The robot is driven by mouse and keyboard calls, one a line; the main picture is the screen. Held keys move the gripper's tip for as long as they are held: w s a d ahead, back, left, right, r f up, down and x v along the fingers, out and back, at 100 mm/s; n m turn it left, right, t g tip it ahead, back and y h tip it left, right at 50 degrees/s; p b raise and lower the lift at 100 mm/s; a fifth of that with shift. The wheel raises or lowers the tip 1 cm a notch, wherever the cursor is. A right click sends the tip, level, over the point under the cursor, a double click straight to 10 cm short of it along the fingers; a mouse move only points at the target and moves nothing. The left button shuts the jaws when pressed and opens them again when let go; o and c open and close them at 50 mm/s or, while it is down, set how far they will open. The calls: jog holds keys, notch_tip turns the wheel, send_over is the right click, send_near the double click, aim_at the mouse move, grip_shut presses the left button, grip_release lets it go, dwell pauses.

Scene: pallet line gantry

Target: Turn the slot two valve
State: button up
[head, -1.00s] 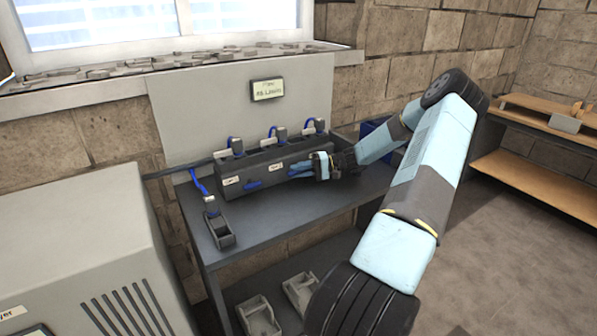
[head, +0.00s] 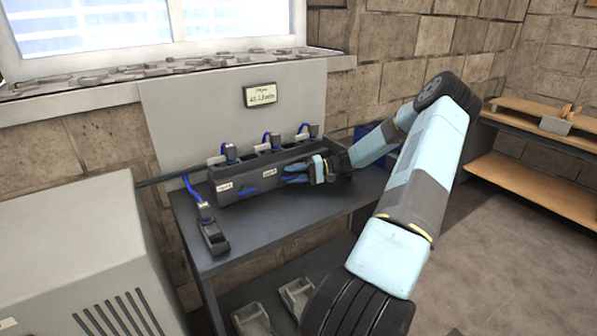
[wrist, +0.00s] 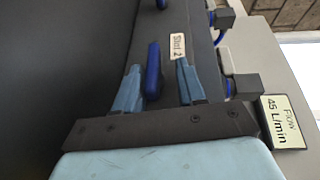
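The valve block (head: 300,192) is a long dark box on the bench with white slot labels and blue handles. The slot two valve handle (wrist: 153,75) is a blue bar below that label. My gripper (wrist: 158,80) is open, with its light blue fingers on either side of the handle. The handle is close to the left finger, contact unclear, with a gap to the right finger. In the head view my gripper (head: 297,172) partly hides the handle.
Another blue handle (head: 246,191) is left of slot two. Grey connectors with blue cables (head: 271,142) stand along the block's back. A flow sign (wrist: 283,122) reads 45 L/min. A grey cabinet (head: 70,240) stands left.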

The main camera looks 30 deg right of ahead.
jog(key=o, duration=0.7)
jog(key=r, duration=0.1)
jog(key=s+r, duration=0.1)
jog(key=r, duration=0.1)
jog(key=s+r, duration=0.1)
jog(key=r, duration=0.1)
jog(key=shift+a, duration=0.35)
jog(key=shift+c, duration=0.2)
jog(key=shift+a+r, duration=0.1)
jog(key=shift+r, duration=0.15)
jog(key=s+r, duration=0.1)
jog(key=s, duration=0.1)
jog(key=s+a+r, duration=0.1)
jog(key=s+r, duration=0.1)
jog(key=s, duration=0.1)
jog(key=s+a+r, duration=0.1)
jog(key=s+r, duration=0.1)
jog(key=s, duration=0.1)
jog(key=shift+r, duration=0.25)
jog(key=c, duration=0.7)
jog(key=shift+o, duration=0.2)
jog(key=shift+s+a+r, duration=0.15)
jog(key=shift+s+a, duration=0.05)
jog(key=shift+s, duration=0.35)
jog(key=shift+s+a+r, duration=0.2)
jog(key=shift+s, duration=0.4)
jog(key=shift+s+a+r, duration=0.15)
jog(key=shift+s+a, duration=0.05)
jog(key=shift+s, duration=0.35)
